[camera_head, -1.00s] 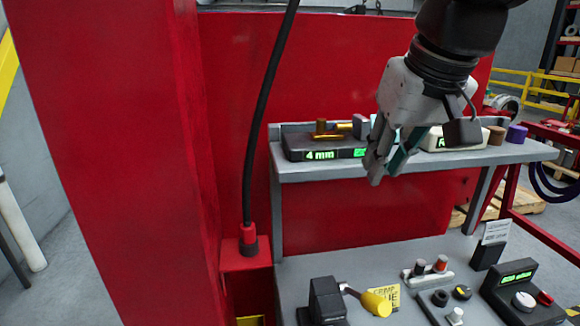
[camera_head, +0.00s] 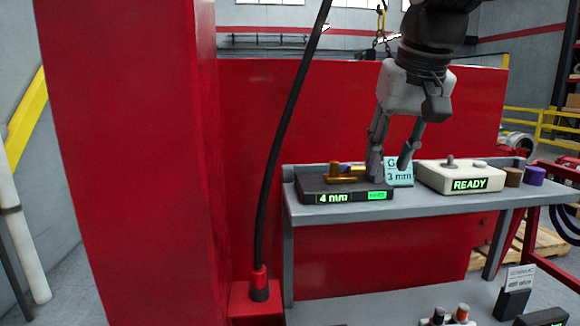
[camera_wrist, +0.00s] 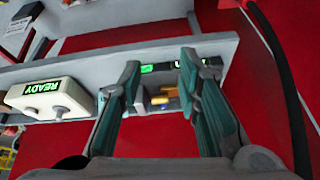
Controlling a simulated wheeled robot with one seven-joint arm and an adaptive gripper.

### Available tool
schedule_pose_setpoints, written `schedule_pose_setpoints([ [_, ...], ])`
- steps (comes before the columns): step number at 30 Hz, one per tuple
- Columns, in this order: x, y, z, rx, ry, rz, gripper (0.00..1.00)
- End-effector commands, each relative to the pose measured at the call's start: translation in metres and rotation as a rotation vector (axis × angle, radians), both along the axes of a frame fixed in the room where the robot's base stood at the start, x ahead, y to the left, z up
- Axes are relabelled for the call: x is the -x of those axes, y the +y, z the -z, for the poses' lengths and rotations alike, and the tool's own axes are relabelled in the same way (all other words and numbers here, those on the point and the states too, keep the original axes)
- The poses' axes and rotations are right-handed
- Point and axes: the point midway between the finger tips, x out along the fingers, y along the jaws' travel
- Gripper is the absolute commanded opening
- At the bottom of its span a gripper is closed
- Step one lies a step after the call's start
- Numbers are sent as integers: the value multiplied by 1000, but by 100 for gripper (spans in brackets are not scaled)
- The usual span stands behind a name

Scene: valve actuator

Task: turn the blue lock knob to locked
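My gripper (camera_head: 390,170) points down at the box's right end, fingers apart and empty. It also shows open in the wrist view (camera_wrist: 160,68). Whether a finger touches the box, and the knob's setting, I cannot tell.
A pale "READY" box (camera_head: 455,178) with knobs stands right of my gripper, also in the wrist view (camera_wrist: 52,98). A black cable (camera_head: 285,140) hangs left.

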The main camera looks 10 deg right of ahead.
Motion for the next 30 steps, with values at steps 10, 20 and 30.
schedule_pose_setpoints([
  [10,-119,-2,-48,17,36,181,31],
  [20,-163,10,-58,47,34,270,31],
  [30,-177,4,-23,48,39,275,31],
])
